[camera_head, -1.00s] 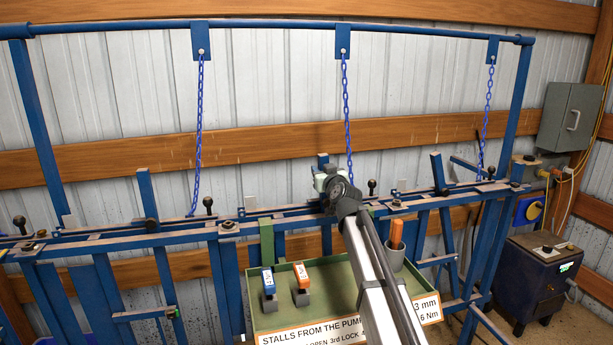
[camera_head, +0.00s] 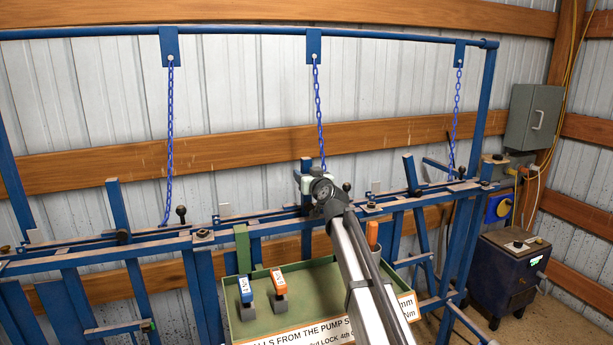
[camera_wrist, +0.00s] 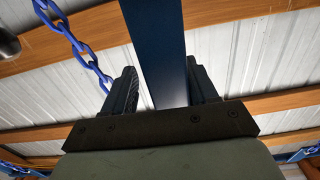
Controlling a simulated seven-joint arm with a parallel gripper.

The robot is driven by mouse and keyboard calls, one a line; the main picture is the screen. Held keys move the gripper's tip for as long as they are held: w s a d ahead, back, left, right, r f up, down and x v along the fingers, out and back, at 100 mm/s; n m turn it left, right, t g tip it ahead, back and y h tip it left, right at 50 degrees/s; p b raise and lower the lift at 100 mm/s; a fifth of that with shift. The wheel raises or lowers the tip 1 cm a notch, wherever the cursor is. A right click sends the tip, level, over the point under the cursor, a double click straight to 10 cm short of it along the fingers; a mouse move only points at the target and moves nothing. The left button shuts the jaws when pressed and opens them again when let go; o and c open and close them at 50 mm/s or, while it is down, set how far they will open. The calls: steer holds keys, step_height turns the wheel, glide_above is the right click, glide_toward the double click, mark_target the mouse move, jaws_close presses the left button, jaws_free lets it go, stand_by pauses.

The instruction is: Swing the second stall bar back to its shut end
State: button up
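Several blue upright stall bars stand along the blue rail frame (camera_head: 60,262). The second bar (camera_head: 306,166) is the middle one in the head view, with only its top showing behind my gripper (camera_head: 318,187). A bar at the left (camera_head: 117,206) and one at the right (camera_head: 410,173) stand apart from it, both tilted. In the wrist view, a dark blue bar (camera_wrist: 160,45) runs between the two fingers of my gripper (camera_wrist: 162,88). The bar lies close to the right finger, with a gap at the left finger. The fingers are spread. The bar's lower end is hidden.
Blue chains hang from the top bar, one (camera_head: 318,100) close to my gripper. Black-knobbed pins (camera_head: 181,212) stand along the rail. A green tray (camera_head: 325,290) with blue and orange tagged items and a sign sits in front. A blue machine (camera_head: 510,270) stands at right.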

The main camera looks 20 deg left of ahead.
steer(key=shift+s, duration=0.15)
steer(key=shift+s+d, duration=0.4)
steer(key=shift+s, duration=0.05)
steer(key=v, duration=1.2)
steer(key=shift+d, duration=0.2)
steer(key=shift+d, duration=0.1)
